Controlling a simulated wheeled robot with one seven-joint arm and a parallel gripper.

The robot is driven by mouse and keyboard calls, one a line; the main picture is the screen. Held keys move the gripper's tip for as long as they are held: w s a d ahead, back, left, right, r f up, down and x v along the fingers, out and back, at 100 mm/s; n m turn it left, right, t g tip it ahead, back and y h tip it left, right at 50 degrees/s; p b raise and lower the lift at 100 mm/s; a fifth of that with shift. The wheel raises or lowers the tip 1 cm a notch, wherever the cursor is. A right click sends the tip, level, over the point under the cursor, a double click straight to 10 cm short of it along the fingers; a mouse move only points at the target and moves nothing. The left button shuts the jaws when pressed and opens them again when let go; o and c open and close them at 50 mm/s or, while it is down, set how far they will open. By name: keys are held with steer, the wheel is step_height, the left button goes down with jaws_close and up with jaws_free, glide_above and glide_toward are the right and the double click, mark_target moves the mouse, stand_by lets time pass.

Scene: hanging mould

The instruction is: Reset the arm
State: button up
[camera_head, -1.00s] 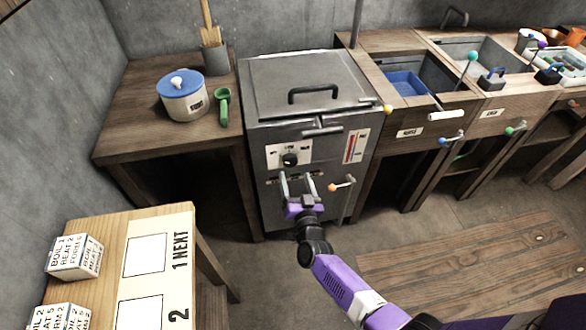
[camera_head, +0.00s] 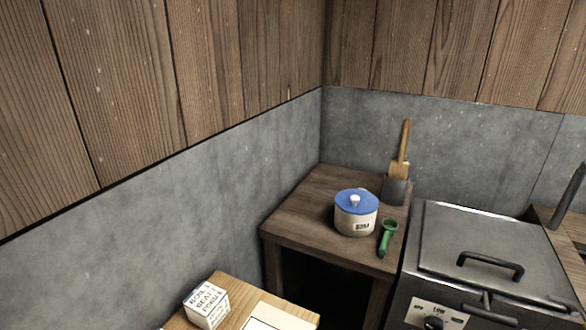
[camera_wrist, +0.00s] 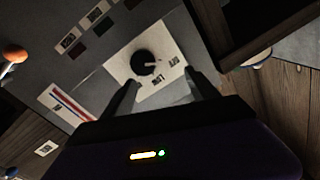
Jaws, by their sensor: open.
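My gripper (camera_wrist: 162,92) shows in the wrist view with its two fingers spread apart and nothing between them. Past the fingertips is the front of the grey metal cooker, with a black knob (camera_wrist: 143,62) on a white label plate. The arm is outside the head view now. In the head view, the grey cooker (camera_head: 490,225) stands at the right with its lid down and a black lid handle (camera_head: 490,262). Its knob (camera_head: 434,323) shows at the bottom edge.
A wooden side table (camera_head: 300,215) holds a blue-lidded pot (camera_head: 356,220), a green scoop (camera_head: 388,238) and a brush in a grey holder (camera_head: 396,190). A white printed box (camera_head: 206,305) sits on a lighter table (camera_head: 240,295). Walls close in the corner.

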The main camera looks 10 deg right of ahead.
steer(key=s+a+r+n+y, duration=0.3)
steer(key=s+a+r, duration=0.3)
steer(key=s, duration=0.5)
steer(key=s+a+r+n+y, duration=0.3)
steer(key=s+a+r, duration=0.4)
steer(key=s, duration=0.5)
steer(key=s+a+r+n+g+y, duration=0.1)
steer(key=s+a+r+n+y, duration=0.2)
steer(key=s, duration=0.9)
steer(key=a+r+n, duration=0.1)
steer(key=a+r, duration=0.2)
steer(key=r, duration=0.2)
steer(key=shift+s+a+r, duration=0.15)
steer(key=shift+a+r, duration=0.05)
